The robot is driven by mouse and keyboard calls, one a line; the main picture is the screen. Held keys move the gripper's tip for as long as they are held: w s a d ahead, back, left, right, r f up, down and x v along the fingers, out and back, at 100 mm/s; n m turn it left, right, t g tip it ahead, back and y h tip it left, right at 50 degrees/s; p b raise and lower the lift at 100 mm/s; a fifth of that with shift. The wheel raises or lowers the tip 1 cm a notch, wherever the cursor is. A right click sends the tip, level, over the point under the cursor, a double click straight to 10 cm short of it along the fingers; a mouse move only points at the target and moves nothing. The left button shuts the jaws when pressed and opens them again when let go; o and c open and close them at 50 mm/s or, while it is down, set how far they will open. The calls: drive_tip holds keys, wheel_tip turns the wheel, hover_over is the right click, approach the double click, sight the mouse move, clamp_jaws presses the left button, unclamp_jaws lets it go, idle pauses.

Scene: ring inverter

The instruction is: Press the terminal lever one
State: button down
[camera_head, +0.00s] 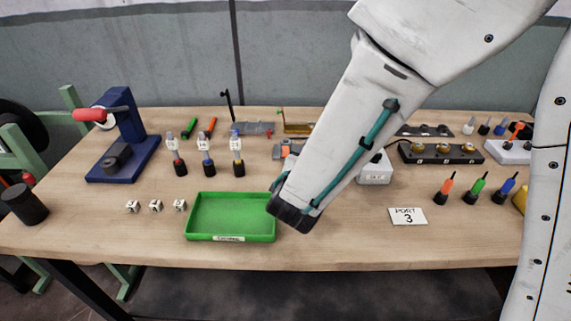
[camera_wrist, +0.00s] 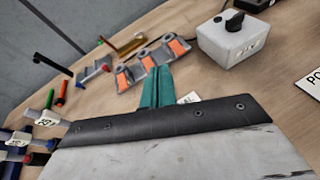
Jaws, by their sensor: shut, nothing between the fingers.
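A grey terminal block (camera_wrist: 134,70) with three orange levers shows in the wrist view: a left lever (camera_wrist: 122,82), a middle lever (camera_wrist: 146,62) and a right lever (camera_wrist: 179,47). I cannot read which number each lever has. My gripper (camera_wrist: 155,72) shows as teal fingers, shut and empty. The fingertips appear just in front of the block, by the middle lever; I cannot tell whether they touch it. In the head view, part of the block (camera_head: 278,152) shows left of my arm, which hides the rest and my fingertips.
A white box with a black knob (camera_wrist: 233,38) stands right of the block. A green tray (camera_head: 232,222) is at the table's front. Several upright connectors (camera_head: 207,160) stand to the left. A "PORT 3" card (camera_head: 408,217) lies front right, with bare table around it.

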sight(286, 151)
drive_tip(key=a+f+n+y, duration=0.1)
drive_tip(key=a, duration=0.1)
drive_tip(key=s+a+f+n+y, duration=0.1)
drive_tip(key=a+f+n, duration=0.1)
drive_tip(key=a, duration=0.1)
drive_tip(key=a+f+n+y, duration=0.2)
drive_tip(key=a, duration=0.1)
drive_tip(key=shift+s+t, duration=0.15)
drive_tip(key=shift+t, duration=0.15)
drive_tip(key=shift+r, duration=0.1)
drive_tip(key=shift+d, duration=0.1)
drive_tip(key=x, duration=1)
drive_tip(key=shift+r, duration=0.15)
